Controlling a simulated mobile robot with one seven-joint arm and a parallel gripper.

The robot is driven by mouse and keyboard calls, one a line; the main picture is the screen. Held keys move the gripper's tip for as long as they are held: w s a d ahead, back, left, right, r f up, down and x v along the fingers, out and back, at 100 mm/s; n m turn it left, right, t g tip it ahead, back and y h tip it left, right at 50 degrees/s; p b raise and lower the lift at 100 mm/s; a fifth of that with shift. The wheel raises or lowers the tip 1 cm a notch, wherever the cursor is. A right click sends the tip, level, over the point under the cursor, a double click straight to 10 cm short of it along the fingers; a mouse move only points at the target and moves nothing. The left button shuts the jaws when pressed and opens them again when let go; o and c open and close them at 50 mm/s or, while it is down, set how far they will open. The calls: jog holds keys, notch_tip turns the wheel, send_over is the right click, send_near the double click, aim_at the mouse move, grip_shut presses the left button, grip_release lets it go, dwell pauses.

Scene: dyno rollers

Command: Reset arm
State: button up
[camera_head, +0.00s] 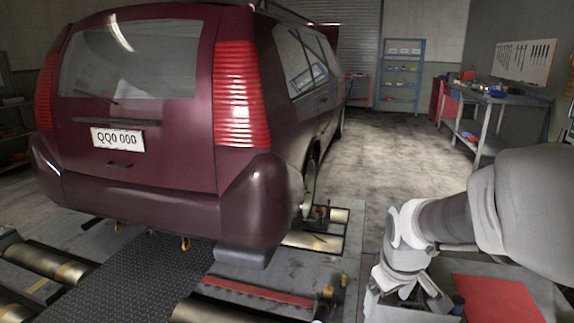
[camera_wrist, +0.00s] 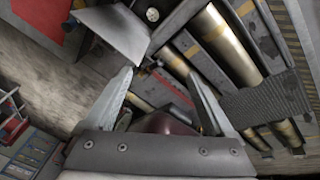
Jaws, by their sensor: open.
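My gripper (camera_wrist: 158,74) shows in the wrist view with its two pale fingers spread apart and nothing between them. In the head view, my grey and white arm reaches in from the right edge and bends down, with my gripper (camera_head: 420,292) low at the lower right, partly unclear against the pale surface. The gripper is to the right of the maroon car (camera_head: 150,150) and clear of it. A small maroon part of the car (camera_wrist: 168,123) shows between the finger bases in the wrist view.
Metal dyno rollers (camera_head: 48,262) and a black textured plate (camera_head: 150,275) lie around the car's rear. A red panel (camera_head: 497,299) is at the lower right. A workbench (camera_head: 487,98) stands along the right wall, and a blue shelf (camera_head: 402,75) at the back. The floor between is open.

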jog(key=s+a+r+m+t+y+p, duration=0.1)
jog(key=s+a+r+m, duration=0.15)
jog(key=s+r, duration=0.4)
jog(key=s+a+r+m+t+p, duration=0.1)
jog(key=s+a+r+m, duration=0.2)
jog(key=s, duration=0.6)
notch_tip(320, 180, up, 20)
jog(key=n+p, duration=0.1)
jog(key=p, duration=1.7)
jog(key=shift+d+p, duration=0.15)
jog(key=shift+p, duration=0.25)
jog(key=shift+f, duration=0.1)
